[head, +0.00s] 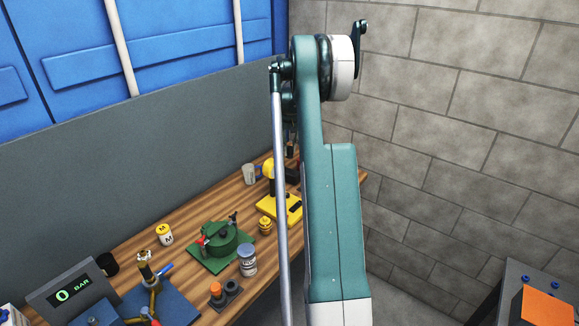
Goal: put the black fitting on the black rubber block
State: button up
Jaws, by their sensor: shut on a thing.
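A small dark block (233,286) lies near the front edge of the wooden bench. It looks like the black rubber block. An orange-topped dark piece (216,291) stands at its left end, and the right part of its top looks bare. I cannot make out the black fitting for certain. A short black cylinder (107,264) sits at the back left of the bench, beside the gauge. My raised arm fills the middle of the picture. My gripper is hidden behind it, so what it holds cannot be seen.
A yellow stand (280,207) is farther back. A digital gauge (73,295) reads 0 BAR. A grey panel (130,165) backs the bench.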

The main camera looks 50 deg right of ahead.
aim_at(290, 153)
jog(key=shift+f, duration=2.3)
jog(key=shift+f, duration=1.9)
jog(key=shift+f, duration=0.2)
jog(key=o, duration=0.9)
jog(key=shift+r, duration=0.2)
jog(key=r, duration=0.4)
jog(key=s+r, duration=0.1)
jog(key=r, duration=0.3)
jog(key=a+r, duration=0.1)
jog(key=r, duration=0.3)
jog(key=shift+s+a, duration=0.1)
jog(key=shift+s, duration=0.1)
